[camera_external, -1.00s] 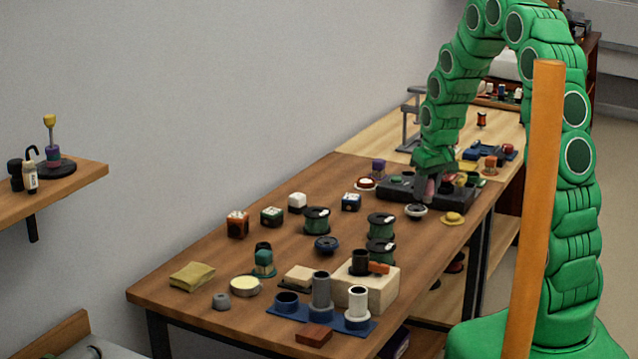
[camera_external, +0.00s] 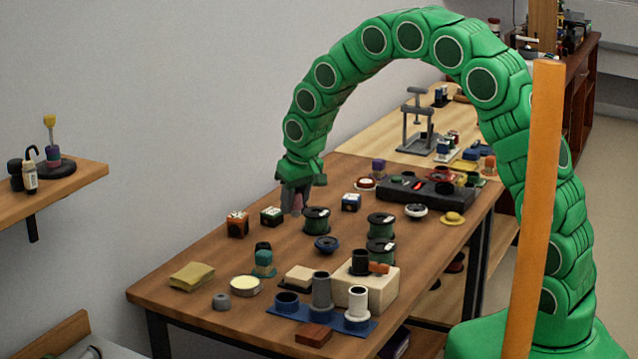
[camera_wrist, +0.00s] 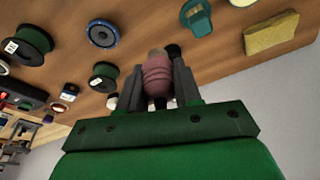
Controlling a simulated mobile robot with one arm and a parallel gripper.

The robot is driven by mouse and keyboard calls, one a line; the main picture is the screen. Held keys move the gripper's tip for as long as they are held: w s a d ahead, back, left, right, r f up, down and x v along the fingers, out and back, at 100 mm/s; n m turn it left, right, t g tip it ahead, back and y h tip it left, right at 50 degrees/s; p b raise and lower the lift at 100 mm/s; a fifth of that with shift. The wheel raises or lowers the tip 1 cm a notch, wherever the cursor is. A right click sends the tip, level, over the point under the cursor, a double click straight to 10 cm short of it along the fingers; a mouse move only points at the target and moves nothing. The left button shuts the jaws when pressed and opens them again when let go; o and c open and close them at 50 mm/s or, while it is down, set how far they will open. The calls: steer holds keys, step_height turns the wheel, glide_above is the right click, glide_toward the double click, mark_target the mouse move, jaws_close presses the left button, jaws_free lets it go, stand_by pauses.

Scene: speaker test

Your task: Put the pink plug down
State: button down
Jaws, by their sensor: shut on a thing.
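My gripper (camera_external: 297,196) hangs above the brown table (camera_external: 210,265), towards its wall-side edge, left of a green spool. It is shut on the pink plug (camera_wrist: 156,78), which sits between the two dark fingers in the wrist view. In the external view only a little of the plug (camera_external: 296,205) shows between the fingers. In the wrist view the plug's body is ribbed, with a greyish end. I cannot tell how far the plug is above the tabletop.
Green spools (camera_external: 316,221), a blue wheel (camera_external: 326,245), an orange-and-white block (camera_external: 238,224) and a dark green block (camera_external: 271,216) stand near my gripper. A yellow sponge (camera_external: 192,276) lies front left. A black device (camera_external: 428,190) stands back right. Bare wood shows front left.

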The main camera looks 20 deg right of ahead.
steer(key=s+a, duration=0.3)
steer(key=a, duration=0.5)
glide_above(216, 259)
steer(key=s, duration=0.1)
steer(key=shift+n, duration=0.3)
steer(key=shift+d+f, duration=0.2)
steer(key=shift+f, duration=6.4)
steer(key=shift+d+f, duration=0.1)
steer(key=c, duration=0.8)
jaws_free()
